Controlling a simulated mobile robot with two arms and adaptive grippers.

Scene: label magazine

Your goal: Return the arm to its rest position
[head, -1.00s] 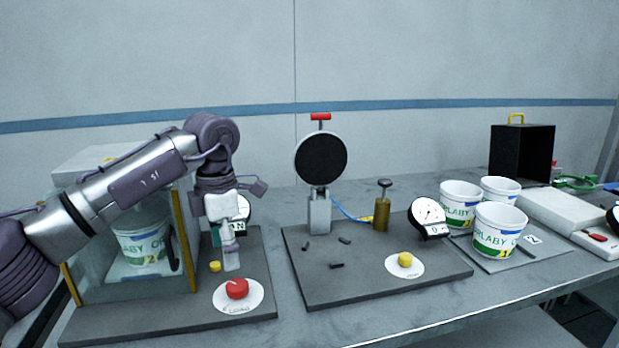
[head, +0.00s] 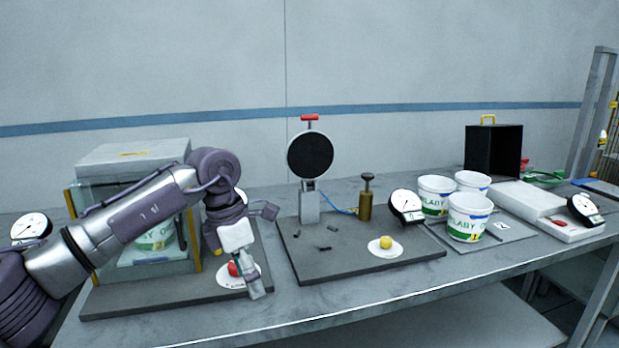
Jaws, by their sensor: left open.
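My left arm comes in from the left in the head view, bent at a high elbow. Its gripper (head: 256,288) points down near the front edge of the left dark base plate (head: 150,296). It is open, with nothing seen between its fingers. It partly covers the red button (head: 234,269) on its white disc. My right gripper is not in view.
A glass-sided case (head: 188,235) with a labelled tub inside stands behind my arm. A middle plate (head: 330,268) carries a round black disc on a stand (head: 310,155), a brass plunger (head: 366,205) and a yellow button (head: 386,243). White tubs (head: 468,228) stand right.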

